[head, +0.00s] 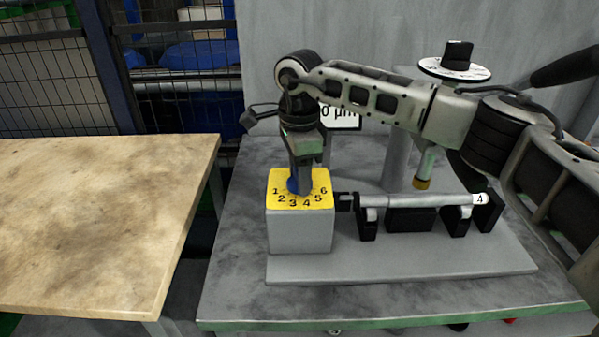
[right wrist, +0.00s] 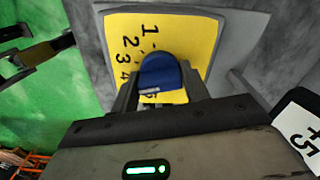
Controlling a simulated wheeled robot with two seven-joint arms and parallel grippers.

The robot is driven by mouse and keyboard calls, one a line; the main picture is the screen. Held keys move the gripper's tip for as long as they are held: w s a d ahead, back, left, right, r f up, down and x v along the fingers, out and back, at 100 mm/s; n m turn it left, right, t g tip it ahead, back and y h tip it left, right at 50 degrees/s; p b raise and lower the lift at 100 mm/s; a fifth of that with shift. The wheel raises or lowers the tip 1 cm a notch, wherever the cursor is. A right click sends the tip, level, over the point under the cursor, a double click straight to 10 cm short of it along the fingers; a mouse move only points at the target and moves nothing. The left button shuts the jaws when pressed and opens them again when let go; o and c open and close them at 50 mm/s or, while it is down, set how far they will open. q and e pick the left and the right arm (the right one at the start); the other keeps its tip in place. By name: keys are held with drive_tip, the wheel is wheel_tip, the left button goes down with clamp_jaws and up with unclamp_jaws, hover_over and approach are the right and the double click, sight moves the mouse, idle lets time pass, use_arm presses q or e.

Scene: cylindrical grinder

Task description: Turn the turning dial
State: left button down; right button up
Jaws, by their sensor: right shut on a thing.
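The turning dial is a blue knob (head: 294,184) on the yellow top plate (head: 278,202) of a grey box, with the numbers 1 to 6 printed around it. My right gripper (head: 301,186) reaches down from above and is shut on the blue knob. In the right wrist view the knob (right wrist: 160,72) sits between the two fingers (right wrist: 160,88). The numbers 1 to 4 show beside it there, and others are partly hidden by the gripper. Which number the knob points to I cannot tell. My left gripper is not in view.
Right of the dial box, a metal cylinder (head: 415,200) lies between black holders on the grey base plate (head: 400,262). A round white dial with a black knob (head: 457,56) stands behind my right arm. A wooden table (head: 90,220) is at left, with a gap between the tables.

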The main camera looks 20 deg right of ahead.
drive_tip(key=shift+r, duration=0.1)
drive_tip(key=o, duration=1)
drive_tip(key=shift+c, duration=0.2)
wheel_tip(320, 180, up, 16)
drive_tip(key=b, duration=0.1)
